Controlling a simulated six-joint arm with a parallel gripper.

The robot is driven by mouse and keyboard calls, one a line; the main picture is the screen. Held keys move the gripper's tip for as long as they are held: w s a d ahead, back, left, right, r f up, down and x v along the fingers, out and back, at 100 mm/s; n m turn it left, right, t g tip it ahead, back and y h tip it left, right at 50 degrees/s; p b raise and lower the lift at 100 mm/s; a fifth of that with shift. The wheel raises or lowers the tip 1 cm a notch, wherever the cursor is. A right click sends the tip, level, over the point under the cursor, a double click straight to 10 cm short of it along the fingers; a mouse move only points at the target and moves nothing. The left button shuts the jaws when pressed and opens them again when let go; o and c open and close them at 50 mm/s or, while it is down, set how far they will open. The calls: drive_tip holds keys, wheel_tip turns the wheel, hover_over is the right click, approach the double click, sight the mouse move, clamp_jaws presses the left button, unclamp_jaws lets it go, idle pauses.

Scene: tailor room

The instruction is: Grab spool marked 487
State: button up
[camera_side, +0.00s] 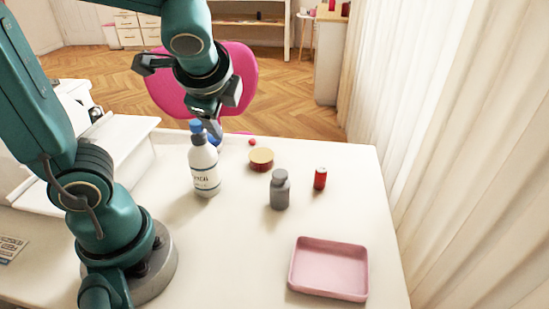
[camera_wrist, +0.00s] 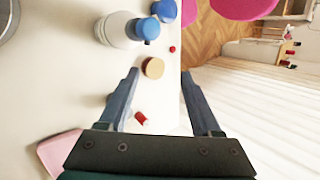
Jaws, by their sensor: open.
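A small red cylinder that looks like a thread spool (camera_side: 320,179) stands upright on the white table, right of a grey bottle. It also shows in the wrist view (camera_wrist: 141,118), low between my fingers. No number can be read on it. My gripper (camera_side: 213,125) is open and empty, raised over the far part of the table near the blue-capped bottles. In the wrist view its two fingers (camera_wrist: 160,74) spread on either side of a round tan-topped tin (camera_wrist: 153,68), which sits beyond them on the table.
A white bottle with a blue cap (camera_side: 204,168) stands left, with another blue-topped item behind it. The grey bottle (camera_side: 279,189) stands mid-table. The round tin (camera_side: 261,159) and a small red ball (camera_side: 252,141) lie farther back. A pink tray (camera_side: 328,268) sits at the near right.

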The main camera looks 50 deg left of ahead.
drive_tip(key=w+f+m+t+y, duration=0.1)
drive_tip(key=w+m+y, duration=0.2)
drive_tip(key=w+m, duration=0.35)
drive_tip(key=m+t, duration=0.4)
drive_tip(key=m, duration=0.5)
hover_over(321, 174)
drive_tip(key=s, duration=0.2)
wheel_tip(321, 174, down, 8)
drive_tip(key=r, duration=0.1)
drive_tip(key=f, duration=0.2)
drive_tip(key=d+f+m, duration=0.1)
drive_tip(key=d+f+m+t, duration=0.1)
drive_tip(key=f, duration=0.1)
drive_tip(key=shift+s+d+f, duration=0.1)
drive_tip(key=shift+s+f, duration=0.2)
drive_tip(key=shift+x, duration=2.4)
drive_tip(key=shift+w+h, duration=0.1)
drive_tip(key=shift+h, duration=0.2)
drive_tip(key=shift+c, duration=0.3)
clamp_jaws()
